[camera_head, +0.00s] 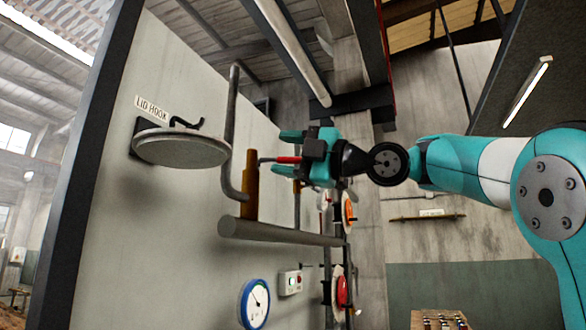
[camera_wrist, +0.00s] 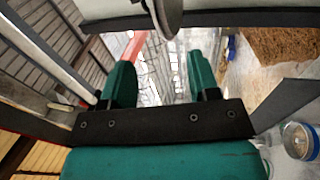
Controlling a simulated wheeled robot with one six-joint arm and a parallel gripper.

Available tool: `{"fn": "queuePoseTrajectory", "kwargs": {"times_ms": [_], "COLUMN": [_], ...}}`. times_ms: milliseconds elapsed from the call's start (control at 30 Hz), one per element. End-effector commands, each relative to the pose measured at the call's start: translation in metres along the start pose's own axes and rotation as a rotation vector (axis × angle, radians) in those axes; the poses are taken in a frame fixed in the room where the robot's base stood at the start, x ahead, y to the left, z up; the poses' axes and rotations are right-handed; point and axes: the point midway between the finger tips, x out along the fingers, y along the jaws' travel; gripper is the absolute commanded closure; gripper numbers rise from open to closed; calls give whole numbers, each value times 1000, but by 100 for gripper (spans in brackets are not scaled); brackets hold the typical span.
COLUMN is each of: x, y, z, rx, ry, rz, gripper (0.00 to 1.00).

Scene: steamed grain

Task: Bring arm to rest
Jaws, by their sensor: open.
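My gripper (camera_head: 283,154) is in the middle of the head view, raised beside the pale panel, with its teal fingers pointing left. The fingers are spread apart. In the wrist view my gripper (camera_wrist: 160,62) also shows two separated fingers with nothing clamped between them. A red handle (camera_head: 285,159) shows at the fingers in the head view. A red bar (camera_wrist: 131,46) passes beyond the left finger in the wrist view. I cannot tell how far either is from the fingers. My arm extends from the right edge to the gripper.
A grey round lid (camera_head: 180,150) is by the lid hook sign (camera_head: 152,107). A vertical pipe (camera_head: 231,120), brass fitting (camera_head: 251,185) and horizontal pipe (camera_head: 285,234) are close to my gripper. A gauge (camera_head: 255,304) and switch box (camera_head: 290,283) are below. A wall shelf (camera_head: 427,218) is behind.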

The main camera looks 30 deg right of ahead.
Motion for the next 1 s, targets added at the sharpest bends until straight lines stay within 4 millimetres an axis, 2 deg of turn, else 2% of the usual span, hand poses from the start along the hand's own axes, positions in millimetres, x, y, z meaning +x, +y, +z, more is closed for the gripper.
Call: {"fn": "queuePoseTrajectory", "kwargs": {"times_ms": [133, 400, 467, 533, 567, 667, 767, 800, 867, 900, 1000], "x": [-10, -12, -10, -5, -1, 11, 14, 12, 3, -6, -38], "y": [0, 0, -4, -20, -31, -88, -162, -192, -234, -262, -324], "z": [0, -1, -1, -2, -4, -15, -40, -54, -75, -90, -130], "rx": [-2, 1, 24, 106, 161, 421, 720, 829, 976, 1065, 1248], "ry": [-1, 1, 0, -8, -14, -51, -124, -162, -229, -279, -432], "rz": [0, -1, -10, -43, -69, -198, -385, -466, -589, -671, -880], "gripper": [45, 45, 45, 45, 45, 45, 45, 45, 45, 45, 45]}}
